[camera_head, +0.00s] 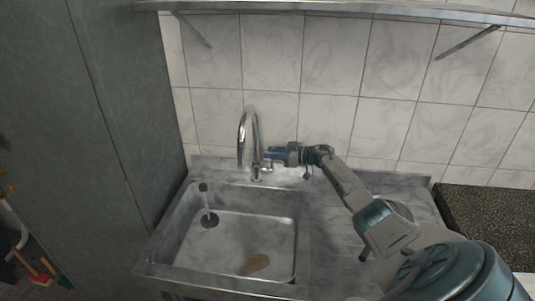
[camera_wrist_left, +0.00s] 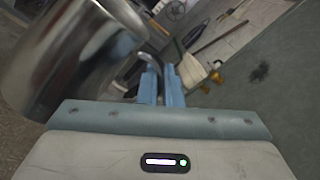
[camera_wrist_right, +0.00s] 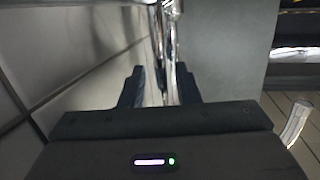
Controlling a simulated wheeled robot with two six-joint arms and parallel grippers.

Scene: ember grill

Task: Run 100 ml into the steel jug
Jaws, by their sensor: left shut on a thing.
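The steel jug (camera_wrist_left: 70,60) fills the upper left of the left wrist view. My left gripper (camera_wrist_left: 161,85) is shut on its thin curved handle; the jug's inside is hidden. The jug and left gripper are not in the head view. The chrome tap (camera_head: 243,135) stands behind the sink, its spout arched over the basin. My right gripper (camera_head: 268,154) is beside the tap's base, at the lever. In the right wrist view my right gripper (camera_wrist_right: 160,86) has its dark fingers apart, with chrome tap parts (camera_wrist_right: 165,45) between or just beyond them. I cannot tell whether it touches the lever.
The sink basin (camera_head: 245,225) is empty of objects, with a drain and a brown stain. A pale streak above the drain may be water or a reflection. A tiled wall (camera_head: 330,70) stands close behind, a grey panel (camera_head: 110,130) at left, and a shelf (camera_head: 340,8) above.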

